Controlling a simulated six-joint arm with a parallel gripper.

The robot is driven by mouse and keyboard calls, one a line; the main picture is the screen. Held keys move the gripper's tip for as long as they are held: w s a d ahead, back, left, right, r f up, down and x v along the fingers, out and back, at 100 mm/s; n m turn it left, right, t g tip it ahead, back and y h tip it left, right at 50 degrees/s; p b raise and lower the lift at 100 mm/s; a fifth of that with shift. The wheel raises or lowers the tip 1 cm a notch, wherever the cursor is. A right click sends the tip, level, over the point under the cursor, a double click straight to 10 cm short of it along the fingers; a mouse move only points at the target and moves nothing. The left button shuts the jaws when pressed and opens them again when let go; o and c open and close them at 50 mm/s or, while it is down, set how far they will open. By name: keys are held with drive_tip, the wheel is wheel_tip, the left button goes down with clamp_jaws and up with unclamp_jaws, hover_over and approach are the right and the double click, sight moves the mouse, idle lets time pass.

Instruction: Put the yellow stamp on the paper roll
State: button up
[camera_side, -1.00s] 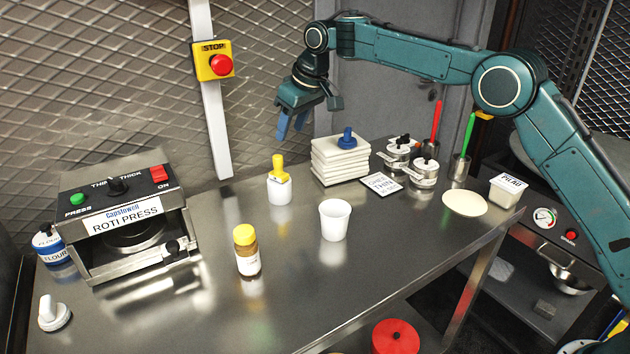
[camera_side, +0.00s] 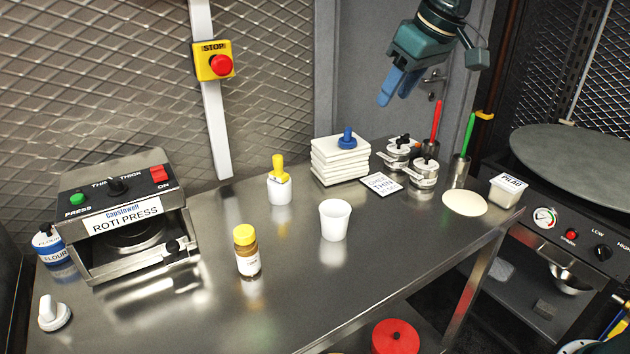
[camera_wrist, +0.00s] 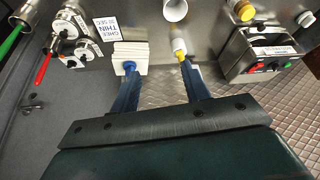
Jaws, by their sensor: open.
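The yellow stamp (camera_side: 279,165) stands upright, its yellow handle above a white cylinder (camera_side: 280,190) on the steel table. I cannot tell whether this cylinder is the paper roll or the stamp's own holder. In the wrist view the yellow stamp (camera_wrist: 180,55) shows close to the tip of the right finger in the picture, only by line of sight. My gripper (camera_side: 396,98) is open and empty, high above the back right of the table, well away from the stamp. Its two blue fingers also show in the wrist view (camera_wrist: 160,88).
A blue stamp (camera_side: 347,138) stands on a white stack (camera_side: 340,162). A white cup (camera_side: 335,220) and a yellow-capped jar (camera_side: 247,252) stand in front. The roti press (camera_side: 127,217) is at left. Canisters (camera_side: 424,172) and utensil holders (camera_side: 459,172) are at right. The front middle is clear.

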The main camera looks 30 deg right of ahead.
drive_tip(key=s+d+f, duration=0.2)
drive_tip(key=s+f, duration=0.1)
drive_tip(key=s, duration=0.6)
drive_tip(key=s+d+f+m, duration=0.1)
drive_tip(key=s+d+f, duration=0.1)
drive_tip(key=s, duration=0.7)
drive_tip(key=s+d+f+m+h, duration=0.1)
drive_tip(key=s+f, duration=0.3)
drive_tip(key=s, duration=0.5)
drive_tip(key=shift+s+d+t, duration=0.4)
drive_tip(key=shift+d, duration=0.15)
drive_tip(key=shift+f, duration=0.1)
